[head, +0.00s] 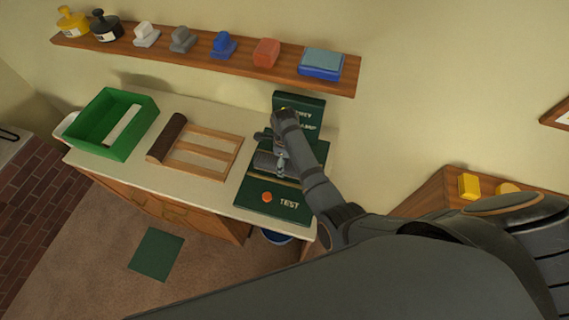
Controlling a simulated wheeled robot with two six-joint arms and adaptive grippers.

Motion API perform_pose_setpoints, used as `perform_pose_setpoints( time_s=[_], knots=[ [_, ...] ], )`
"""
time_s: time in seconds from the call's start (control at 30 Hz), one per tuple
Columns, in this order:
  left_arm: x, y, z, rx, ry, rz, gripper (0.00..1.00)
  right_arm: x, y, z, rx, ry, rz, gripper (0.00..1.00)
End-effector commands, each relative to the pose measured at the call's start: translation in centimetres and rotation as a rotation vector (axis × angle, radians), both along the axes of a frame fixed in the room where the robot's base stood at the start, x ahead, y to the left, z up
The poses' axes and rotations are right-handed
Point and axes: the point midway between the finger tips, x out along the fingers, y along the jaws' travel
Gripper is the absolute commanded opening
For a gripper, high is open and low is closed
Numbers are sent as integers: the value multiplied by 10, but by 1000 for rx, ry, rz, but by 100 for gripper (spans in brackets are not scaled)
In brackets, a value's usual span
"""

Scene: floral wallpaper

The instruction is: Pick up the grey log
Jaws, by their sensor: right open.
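A grey log-like piece (266,163) lies on the green test device (257,196) at the right end of the counter, partly hidden by my right gripper. My right gripper (281,170) points down over the device, at the right part of the grey piece. It is open; I cannot tell whether its fingers touch the piece. My left gripper is not in view.
A dark brown log (167,138) lies at the left end of a wooden rack (229,158). A green tray (144,108) stands farther left on the counter. A wall shelf (205,62) with stamps and ink pots runs above. An orange button (267,197) sits beside the word TEST.

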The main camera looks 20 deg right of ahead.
Motion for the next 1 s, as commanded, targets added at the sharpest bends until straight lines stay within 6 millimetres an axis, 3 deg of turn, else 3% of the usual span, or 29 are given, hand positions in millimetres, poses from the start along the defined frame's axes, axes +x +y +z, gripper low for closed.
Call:
perform_pose_setpoints(
  time_s=[0.03,0.2,0.43,1.0],
  knots=[
    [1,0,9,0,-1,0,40,-2,0,-4,-1,4,1,79],
    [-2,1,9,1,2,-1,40,-1,0,-24,1,-1,0,79],
    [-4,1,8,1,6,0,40,0,0,-26,1,-2,0,78],
    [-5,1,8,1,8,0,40,-3,1,-27,2,5,0,1]
  ],
)
